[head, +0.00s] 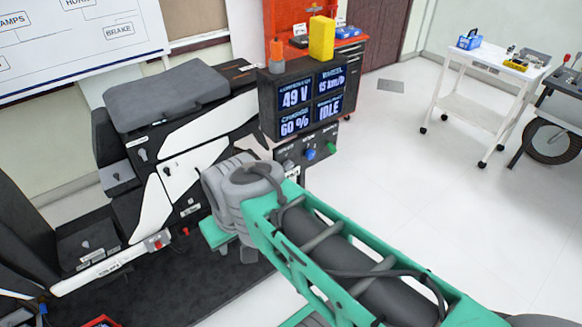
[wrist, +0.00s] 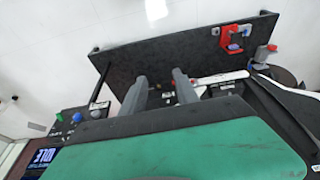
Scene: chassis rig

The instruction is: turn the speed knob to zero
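The control panel (head: 322,138) under the display box carries a blue knob (head: 310,154), a green knob (head: 331,148) and a dark knob (head: 288,164). The labels are too small to read, so I cannot tell which is the speed knob. The display (head: 331,84) reads WHEEL 15 km/h. In the wrist view the blue knob (wrist: 77,117) and green knob (wrist: 60,117) lie at the left. My gripper (wrist: 160,84) has its two grey fingers apart, with nothing seen between them, to the right of the knobs. In the head view my arm hides most of the gripper.
The black rig (head: 115,170) with a grey seat (head: 167,94) stands left of the panel. A white cart (head: 487,70) stands at the right back. The floor between is clear.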

